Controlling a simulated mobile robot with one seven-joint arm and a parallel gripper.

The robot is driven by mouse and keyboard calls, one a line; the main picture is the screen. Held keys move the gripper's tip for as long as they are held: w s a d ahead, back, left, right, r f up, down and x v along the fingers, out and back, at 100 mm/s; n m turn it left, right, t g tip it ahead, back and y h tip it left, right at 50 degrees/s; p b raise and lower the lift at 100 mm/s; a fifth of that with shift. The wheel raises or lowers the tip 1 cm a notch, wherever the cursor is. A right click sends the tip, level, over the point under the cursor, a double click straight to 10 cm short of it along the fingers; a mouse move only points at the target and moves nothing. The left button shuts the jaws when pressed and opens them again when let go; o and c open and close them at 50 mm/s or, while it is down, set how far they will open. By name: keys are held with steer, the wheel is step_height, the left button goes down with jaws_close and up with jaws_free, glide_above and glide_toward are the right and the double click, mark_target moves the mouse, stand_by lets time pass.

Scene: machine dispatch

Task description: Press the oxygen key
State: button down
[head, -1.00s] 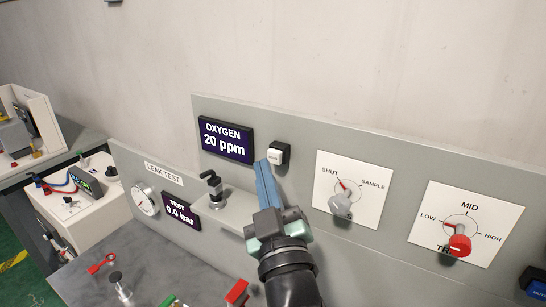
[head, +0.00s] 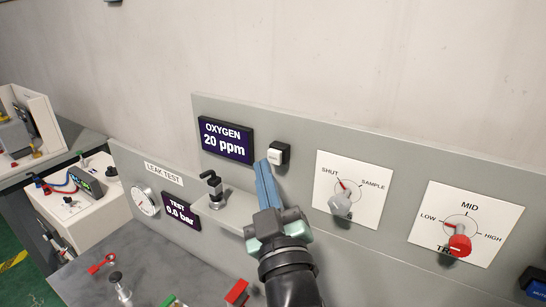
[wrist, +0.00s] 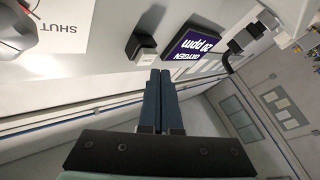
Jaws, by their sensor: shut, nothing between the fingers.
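The oxygen key (head: 279,153) is a small black block with a white face on the grey panel, just right of the OXYGEN display (head: 226,140), which reads 20 ppm. In the wrist view the key (wrist: 141,48) is at the upper middle, beside the purple display (wrist: 194,48). My gripper (head: 262,163) has its blue fingers together and empty, with tips just below and left of the key in the head view. In the wrist view the fingertips (wrist: 160,72) are close to the key's white face. I cannot tell whether they touch it.
Right of the key are a SHUT/SAMPLE knob (head: 341,203) and a red LOW/MID/HIGH knob (head: 460,243). Left and below are a valve handle (head: 213,186), the TEST display (head: 181,212) and a round gauge (head: 145,201). The wall above the panel is bare.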

steer(key=shift+w+d, duration=0.1)
stand_by(0.3)
steer(key=shift+w+d+b, duration=0.15)
steer(key=shift+w+b, duration=0.1)
steer(key=shift+b, duration=0.35)
steer(key=shift+w+d+b, duration=0.3)
steer(key=shift+w+b, duration=0.1)
steer(key=shift+b, duration=0.1)
stand_by(0.4)
stand_by(0.3)
steer(key=shift+s+a, duration=0.5)
steer(key=shift+s, duration=0.25)
steer(key=shift+s+a+p, duration=0.6)
steer(key=shift+s+a, duration=0.15)
steer(key=shift+s, duration=0.3)
steer(key=shift+s+a+p, duration=0.6)
steer(key=shift+s+a, duration=0.15)
steer(key=shift+s, duration=0.25)
